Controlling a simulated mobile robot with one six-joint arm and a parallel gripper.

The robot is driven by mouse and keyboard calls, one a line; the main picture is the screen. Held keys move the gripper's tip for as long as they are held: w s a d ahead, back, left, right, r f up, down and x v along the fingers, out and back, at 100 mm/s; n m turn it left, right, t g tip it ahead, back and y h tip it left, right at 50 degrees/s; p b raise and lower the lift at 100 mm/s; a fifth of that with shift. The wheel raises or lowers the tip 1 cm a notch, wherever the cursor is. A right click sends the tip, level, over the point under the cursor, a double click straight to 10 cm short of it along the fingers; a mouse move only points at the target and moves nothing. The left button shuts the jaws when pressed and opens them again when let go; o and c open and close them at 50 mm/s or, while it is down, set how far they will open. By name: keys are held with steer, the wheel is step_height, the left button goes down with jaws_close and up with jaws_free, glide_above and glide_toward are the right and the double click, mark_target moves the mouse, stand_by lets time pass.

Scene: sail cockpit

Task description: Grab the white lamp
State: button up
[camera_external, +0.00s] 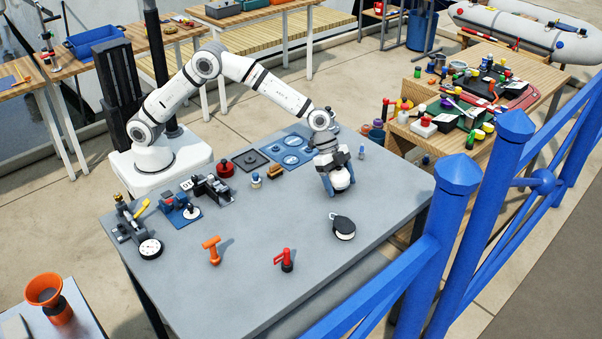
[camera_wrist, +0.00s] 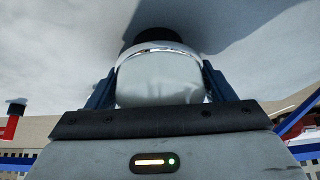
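The white lamp (camera_external: 342,180) is a rounded white body at the far right part of the grey table, partly covered by my gripper. In the wrist view, the white lamp (camera_wrist: 160,80) fills the space between the fingers, with a shiny ring and a dark part beyond it. My gripper (camera_external: 338,184) points down over the lamp, one finger on each side. In the wrist view, both fingers of my gripper (camera_wrist: 160,72) appear to press against the lamp's sides. I cannot tell whether the lamp rests on the table or is slightly raised.
A black-and-white round device (camera_external: 343,227), a red-handled part (camera_external: 286,261) and an orange T-shaped piece (camera_external: 212,249) lie on the grey table (camera_external: 245,292). Blue trays (camera_external: 287,148) lie behind the gripper. A blue railing (camera_external: 450,220) runs along the right. The table's middle is clear.

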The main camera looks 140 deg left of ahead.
steer(key=c, duration=0.7)
